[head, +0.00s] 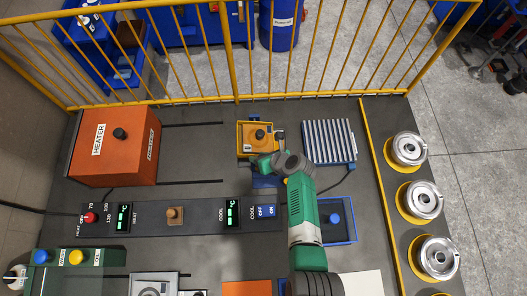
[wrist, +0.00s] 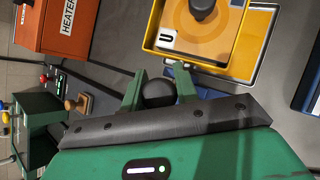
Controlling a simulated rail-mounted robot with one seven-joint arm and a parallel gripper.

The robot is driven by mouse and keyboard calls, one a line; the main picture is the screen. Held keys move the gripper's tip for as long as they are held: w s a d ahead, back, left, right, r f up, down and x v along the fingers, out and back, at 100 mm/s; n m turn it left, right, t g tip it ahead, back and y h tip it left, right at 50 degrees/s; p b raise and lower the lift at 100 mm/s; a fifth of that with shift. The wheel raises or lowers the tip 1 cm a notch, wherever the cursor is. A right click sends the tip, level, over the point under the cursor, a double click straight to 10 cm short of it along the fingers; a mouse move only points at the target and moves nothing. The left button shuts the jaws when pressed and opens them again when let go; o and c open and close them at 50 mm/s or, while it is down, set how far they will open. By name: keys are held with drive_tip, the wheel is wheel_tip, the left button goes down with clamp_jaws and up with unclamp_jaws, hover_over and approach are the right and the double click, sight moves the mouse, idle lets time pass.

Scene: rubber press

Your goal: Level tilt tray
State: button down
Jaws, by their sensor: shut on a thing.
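A yellow tray (head: 241,150) holds a plate with a black knob on it, at the back middle of the bench in the head view. In the wrist view the tray (wrist: 152,32) fills the upper middle, with a letter U on the plate. My gripper (wrist: 158,84) is shut on a black ball knob (wrist: 158,94), just in front of the tray's near edge. What the knob joins to is hidden under the gripper. In the head view my arm covers the fingertips and the knob. I cannot tell whether the tray is tilted or level.
An orange heater (head: 130,150) stands at the left. A grey ribbed cooling plate (head: 329,141) lies right of the tray. A blue bin (head: 346,232) is beside my arm. A control strip (head: 196,219) runs across the front. A yellow railing (head: 300,97) bounds the back.

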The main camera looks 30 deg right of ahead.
drive_tip(key=h+p, duration=0.1)
drive_tip(key=w+a+g+h+p, duration=0.1)
drive_tip(key=p, duration=0.1)
drive_tip(key=shift+a+r+n, duration=0.2)
drive_tip(key=shift+a+n, duration=0.05)
drive_tip(key=shift+n, duration=0.05)
drive_tip(key=shift+f+p, duration=0.1)
drive_tip(key=shift+p, duration=0.25)
drive_tip(key=c, duration=1.1)
unclamp_jaws()
drive_tip(key=shift+a, duration=0.2)
drive_tip(key=p+v, duration=0.3)
drive_tip(key=v, duration=0.4)
drive_tip(key=shift+s+r+p, duration=0.1)
drive_tip(key=shift+r+p, duration=0.25)
drive_tip(key=shift+r, duration=0.05)
